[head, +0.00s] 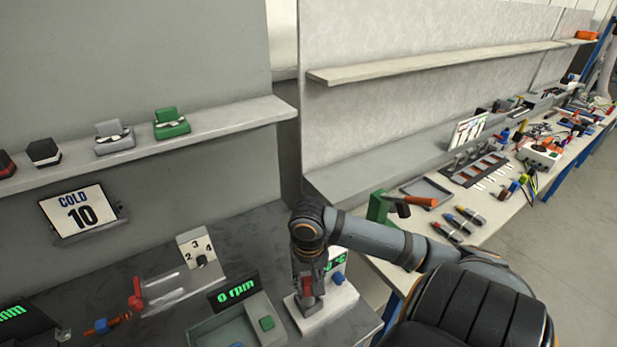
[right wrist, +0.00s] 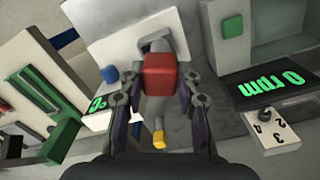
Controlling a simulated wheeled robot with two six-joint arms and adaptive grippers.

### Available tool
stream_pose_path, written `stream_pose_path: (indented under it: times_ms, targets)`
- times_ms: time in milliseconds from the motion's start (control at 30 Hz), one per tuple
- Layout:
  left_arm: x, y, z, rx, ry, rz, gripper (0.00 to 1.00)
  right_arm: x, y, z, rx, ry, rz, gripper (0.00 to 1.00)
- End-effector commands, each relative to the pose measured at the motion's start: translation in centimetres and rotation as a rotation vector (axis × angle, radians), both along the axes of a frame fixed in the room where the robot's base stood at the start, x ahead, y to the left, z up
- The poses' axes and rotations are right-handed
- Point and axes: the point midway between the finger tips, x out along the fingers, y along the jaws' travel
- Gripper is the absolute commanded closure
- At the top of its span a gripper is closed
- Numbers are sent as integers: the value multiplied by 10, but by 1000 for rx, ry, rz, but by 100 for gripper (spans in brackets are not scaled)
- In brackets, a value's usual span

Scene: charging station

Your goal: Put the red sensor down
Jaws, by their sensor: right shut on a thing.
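My right gripper (head: 308,292) is shut on the red sensor (right wrist: 160,76), whose red block sits between the two fingers (right wrist: 157,100) in the right wrist view. A small yellow piece (right wrist: 159,139) shows below the red block; I cannot tell whether it belongs to the sensor. In the head view the gripper points down over a white unit (head: 328,308) with a blue knob (head: 338,278) and a green display. The fingers hide most of the sensor there. I cannot tell whether it touches the unit. My left gripper is not in view.
A box with a "0 rpm" display (head: 232,291) and green button stands left of the gripper. A dial block (head: 198,247) and a red-handled valve (head: 135,295) lie further left. A shelf (head: 225,117) holds small boxes. A tool bench (head: 490,212) is at right.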

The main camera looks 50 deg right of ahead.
Motion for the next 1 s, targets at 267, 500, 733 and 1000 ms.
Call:
stream_pose_path:
  times_ms: [267, 500, 733, 1000]
  targets:
    - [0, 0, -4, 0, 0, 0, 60, 9, -8, -14, 0, -1, 1, 99]
    - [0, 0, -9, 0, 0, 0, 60, 14, -12, -45, 5, 2, -2, 99]
    - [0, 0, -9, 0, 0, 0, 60, 15, -13, -54, -1, -1, 2, 99]
    - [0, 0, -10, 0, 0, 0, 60, 15, -13, -57, -1, -1, 1, 60]
